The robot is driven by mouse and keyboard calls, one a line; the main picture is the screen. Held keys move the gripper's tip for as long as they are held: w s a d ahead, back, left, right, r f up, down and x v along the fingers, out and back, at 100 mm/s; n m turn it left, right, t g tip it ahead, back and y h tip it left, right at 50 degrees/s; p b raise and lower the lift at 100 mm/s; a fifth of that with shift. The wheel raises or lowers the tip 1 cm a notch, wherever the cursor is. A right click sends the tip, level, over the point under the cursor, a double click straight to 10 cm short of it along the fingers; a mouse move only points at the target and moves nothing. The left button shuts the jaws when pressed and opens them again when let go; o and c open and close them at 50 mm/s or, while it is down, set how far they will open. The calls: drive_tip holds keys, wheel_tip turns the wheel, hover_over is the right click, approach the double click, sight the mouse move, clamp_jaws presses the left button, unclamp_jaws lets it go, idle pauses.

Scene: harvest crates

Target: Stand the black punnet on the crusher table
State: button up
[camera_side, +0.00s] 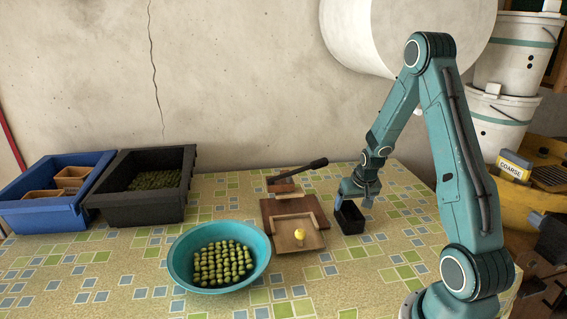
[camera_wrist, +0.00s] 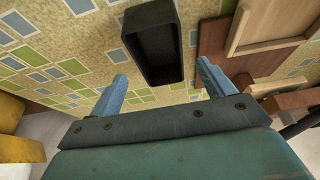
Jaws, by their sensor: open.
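The black punnet (camera_side: 349,218) is a small, empty, open-topped box standing upright on the patterned cloth, just right of the wooden crusher. It also shows in the wrist view (camera_wrist: 153,40), at top centre. The crusher table appears to be the light wooden tray with a raised rim (camera_side: 312,246), with a small yellow object (camera_side: 299,233) on it. It shows partly in the wrist view (camera_wrist: 268,44), top right. My gripper (camera_side: 356,201) is open and empty, close by the punnet. In the wrist view its fingers (camera_wrist: 162,75) are spread to either side below the punnet; contact cannot be told.
A dark lever (camera_side: 298,171) rises behind the crusher's brown board (camera_side: 270,210). A teal bowl of green fruit (camera_side: 182,276) stands front left. A black crate (camera_side: 135,208) and a blue crate (camera_side: 40,214) stand far left. The cloth in front of the punnet is clear.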

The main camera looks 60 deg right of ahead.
drive_tip(key=v, duration=0.6)
drive_tip(key=shift+r, duration=0.2)
drive_tip(key=shift+a, duration=0.1)
idle(0.4)
drive_tip(key=a+r+n+t+y, duration=0.1)
drive_tip(key=a+r+n, duration=0.3)
drive_tip(key=a+r, duration=1.05)
drive_tip(key=s+a+r+n+y, duration=0.1)
drive_tip(key=s+a+r+n, duration=0.1)
drive_tip(key=s+a, duration=0.4)
drive_tip(key=s+a+r+n+t+y, duration=0.1)
drive_tip(key=s+a+r+n, duration=0.2)
drive_tip(key=s+a, duration=0.3)
drive_tip(key=shift+s+a, duration=0.35)
drive_tip(key=shift+a, duration=1.2)
